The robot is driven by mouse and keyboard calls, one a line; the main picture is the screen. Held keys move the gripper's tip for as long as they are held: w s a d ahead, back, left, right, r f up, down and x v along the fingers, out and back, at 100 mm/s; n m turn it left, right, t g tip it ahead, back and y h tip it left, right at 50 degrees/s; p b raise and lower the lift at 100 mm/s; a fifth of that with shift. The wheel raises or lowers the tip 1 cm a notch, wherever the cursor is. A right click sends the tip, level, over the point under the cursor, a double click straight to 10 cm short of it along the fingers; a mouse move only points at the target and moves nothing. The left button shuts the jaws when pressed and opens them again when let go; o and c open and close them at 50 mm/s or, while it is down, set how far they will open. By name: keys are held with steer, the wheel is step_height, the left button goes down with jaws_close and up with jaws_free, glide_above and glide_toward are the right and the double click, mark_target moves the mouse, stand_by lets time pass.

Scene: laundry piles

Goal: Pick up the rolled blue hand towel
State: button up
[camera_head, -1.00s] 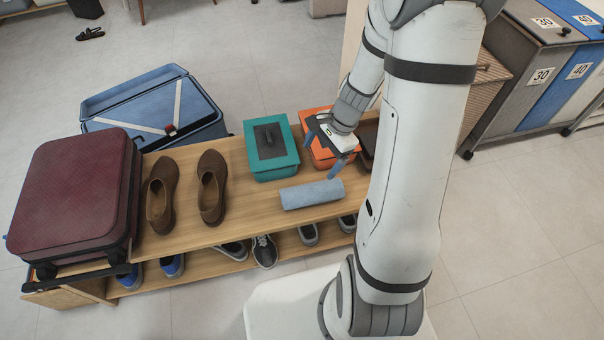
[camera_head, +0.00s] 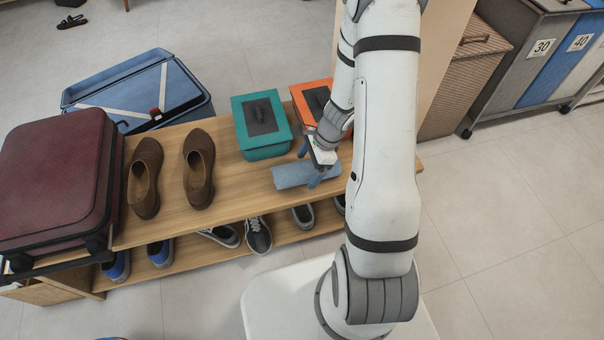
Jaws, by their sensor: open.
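The rolled blue hand towel (camera_head: 290,176) lies on its side on the top board of the wooden shoe bench (camera_head: 232,203), near its front edge. My gripper (camera_head: 308,166) is open and low over the right part of the towel. One blue finger shows at the towel's far side and the other at its near side. I cannot tell whether either finger touches the cloth. My gripper and wrist hide part of the towel.
A teal box (camera_head: 262,148) stands just behind the towel, and an orange box (camera_head: 311,88) behind my wrist. Brown shoes (camera_head: 199,175) and a maroon suitcase (camera_head: 55,180) are to the left. More shoes (camera_head: 258,236) sit on the lower shelf.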

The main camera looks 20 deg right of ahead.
steer(key=shift+c, duration=0.4)
steer(key=c, duration=1.1)
